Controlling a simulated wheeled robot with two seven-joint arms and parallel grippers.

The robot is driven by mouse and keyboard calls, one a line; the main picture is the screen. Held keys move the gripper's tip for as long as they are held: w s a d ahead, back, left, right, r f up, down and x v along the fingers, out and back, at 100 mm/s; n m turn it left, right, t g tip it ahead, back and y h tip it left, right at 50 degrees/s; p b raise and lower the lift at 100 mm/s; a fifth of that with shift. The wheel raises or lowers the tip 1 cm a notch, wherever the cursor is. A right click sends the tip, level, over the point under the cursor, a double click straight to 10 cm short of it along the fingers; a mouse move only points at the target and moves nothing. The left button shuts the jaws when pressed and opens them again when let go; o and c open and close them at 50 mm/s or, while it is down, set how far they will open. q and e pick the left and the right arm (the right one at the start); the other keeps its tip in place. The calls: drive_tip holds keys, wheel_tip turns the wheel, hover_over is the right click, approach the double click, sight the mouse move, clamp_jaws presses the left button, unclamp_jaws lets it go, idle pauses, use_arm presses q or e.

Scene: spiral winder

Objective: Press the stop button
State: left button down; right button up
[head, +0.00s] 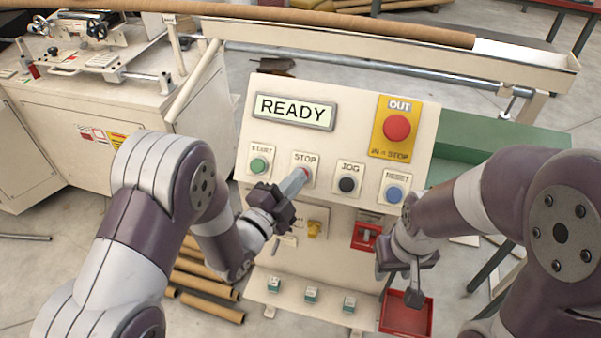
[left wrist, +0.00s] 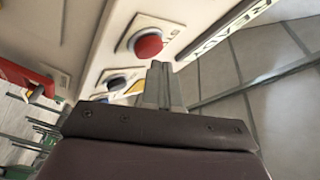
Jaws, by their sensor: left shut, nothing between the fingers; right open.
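The red stop button (head: 305,173) sits on the cream control panel below the READY display, on a plate marked STOP. My left gripper (head: 298,178) is shut and empty, with its fingertips right in front of the button and covering part of it. In the left wrist view the red button (left wrist: 148,45) lies just beyond the tips of the closed fingers (left wrist: 158,70). I cannot tell whether they touch. My right gripper (head: 400,290) is open and empty, low in front of the panel's right side.
The green start button (head: 258,166) is left of stop; the black jog button (head: 347,184) and blue reset button (head: 394,194) are right. A large red button (head: 397,127) on yellow is above. A red tray (head: 408,315) lies below my right gripper. Brown tubes (head: 210,305) lie on the floor.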

use_arm(q)
drive_tip(key=shift+s+a+r, duration=0.1)
drive_tip(key=shift+s+r, duration=0.1)
drive_tip(key=shift+s, duration=0.05)
drive_tip(key=shift+r, duration=0.1)
drive_tip(key=shift+s+a+r+p, duration=0.3)
drive_tip(key=shift+s+r+p, duration=0.4)
drive_tip(key=shift+s, duration=0.25)
drive_tip(key=shift+s+a+r+p, duration=0.25)
drive_tip(key=shift+s+r+p, duration=0.2)
drive_tip(key=shift+s+r, duration=0.4)
